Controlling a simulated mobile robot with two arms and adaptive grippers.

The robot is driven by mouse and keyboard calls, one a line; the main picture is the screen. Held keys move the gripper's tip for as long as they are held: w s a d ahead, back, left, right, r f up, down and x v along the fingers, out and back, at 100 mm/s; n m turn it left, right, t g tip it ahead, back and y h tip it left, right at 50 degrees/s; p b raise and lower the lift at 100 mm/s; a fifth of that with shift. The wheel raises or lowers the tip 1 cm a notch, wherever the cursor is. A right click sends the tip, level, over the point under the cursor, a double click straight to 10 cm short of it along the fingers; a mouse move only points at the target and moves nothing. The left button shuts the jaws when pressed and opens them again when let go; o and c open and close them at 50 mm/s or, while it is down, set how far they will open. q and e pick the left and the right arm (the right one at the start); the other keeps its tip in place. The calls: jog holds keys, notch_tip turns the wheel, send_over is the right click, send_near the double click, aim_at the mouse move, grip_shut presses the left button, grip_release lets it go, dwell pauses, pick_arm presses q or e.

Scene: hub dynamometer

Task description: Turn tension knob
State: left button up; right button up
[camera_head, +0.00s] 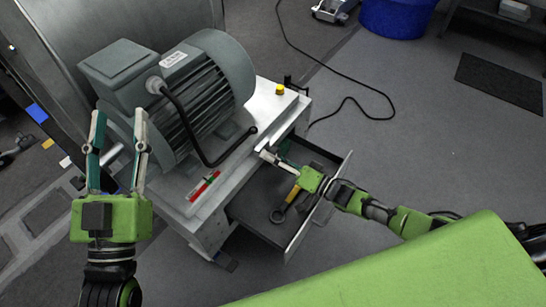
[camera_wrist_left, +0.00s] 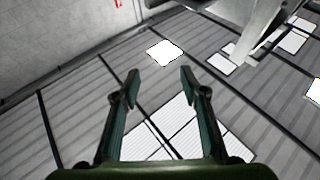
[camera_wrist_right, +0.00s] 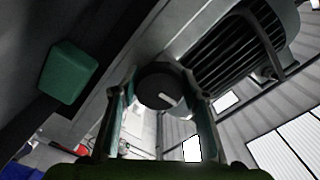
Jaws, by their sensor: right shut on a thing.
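The tension knob (camera_wrist_right: 160,84) is a dark round knob with a white mark on its face, in the right wrist view. It sits between the two fingers of my right gripper (camera_wrist_right: 162,108), which is shut on it. In the head view my right gripper (camera_head: 268,158) is at the side of the motor bench (camera_head: 262,110), above the open drawer; the knob cannot be made out there. My left gripper (camera_head: 118,115) is open and empty, upright in front of the motor.
A large grey motor (camera_head: 185,85) with a black cable stands on the bench. A yellow button (camera_head: 280,89) is on the bench's far corner. Floor to the right is mostly clear.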

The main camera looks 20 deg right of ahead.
aim_at(273, 151)
dwell(0.4)
jog(key=o, duration=1.1)
jog(key=shift+r, duration=0.1)
notch_tip(273, 151, up, 10)
jog(key=shift+f, duration=0.1)
